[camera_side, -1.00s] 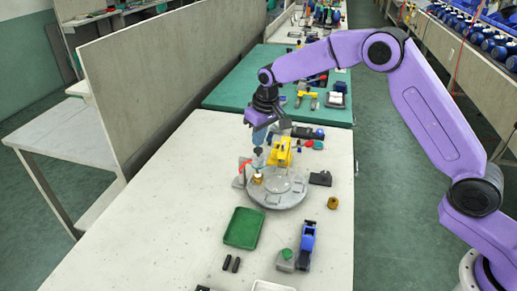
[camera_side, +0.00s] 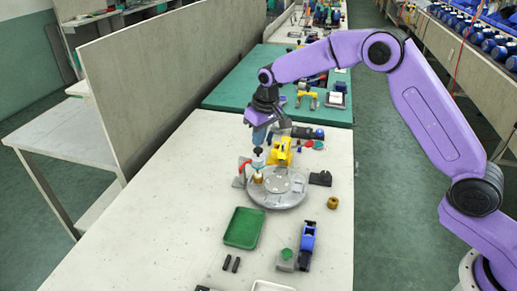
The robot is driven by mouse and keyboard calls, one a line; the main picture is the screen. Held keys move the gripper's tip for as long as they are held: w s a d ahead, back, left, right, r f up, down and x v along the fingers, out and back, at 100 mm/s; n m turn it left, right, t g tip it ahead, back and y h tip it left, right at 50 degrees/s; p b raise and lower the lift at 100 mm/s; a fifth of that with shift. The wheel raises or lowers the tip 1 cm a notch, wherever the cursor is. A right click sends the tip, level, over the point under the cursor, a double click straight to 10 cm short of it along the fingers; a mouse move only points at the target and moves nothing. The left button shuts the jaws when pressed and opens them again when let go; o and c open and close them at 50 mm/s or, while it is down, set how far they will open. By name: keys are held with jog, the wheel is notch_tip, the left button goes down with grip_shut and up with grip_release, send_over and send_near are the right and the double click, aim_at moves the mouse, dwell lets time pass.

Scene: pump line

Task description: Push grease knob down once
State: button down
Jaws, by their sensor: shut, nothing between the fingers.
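A small dark knob (camera_side: 258,151), which looks like the grease knob, tops a slim pale upright fitting (camera_side: 258,164) at the left rear of a round grey plate (camera_side: 281,200). My gripper (camera_side: 259,138) points down directly above the knob. Its fingers are shut and empty. The tips are at or very near the knob's top; I cannot tell whether they touch it. A small brass-coloured part is low at the base of the fitting.
A yellow fixture (camera_side: 280,153) and a red part (camera_side: 244,168) stand close to the fitting. A green tray (camera_side: 243,228), a brass piece (camera_side: 333,202), a blue tool (camera_side: 308,238) and a black block (camera_side: 320,178) lie nearby. A tall grey partition runs along the left. The table's left front is clear.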

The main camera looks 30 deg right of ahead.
aim_at(258, 149)
jog(key=shift+w, duration=0.1)
dwell(0.4)
jog(key=shift+f, duration=1.15)
jog(key=shift+r, duration=0.1)
dwell(0.3)
jog(key=shift+r, duration=3.05)
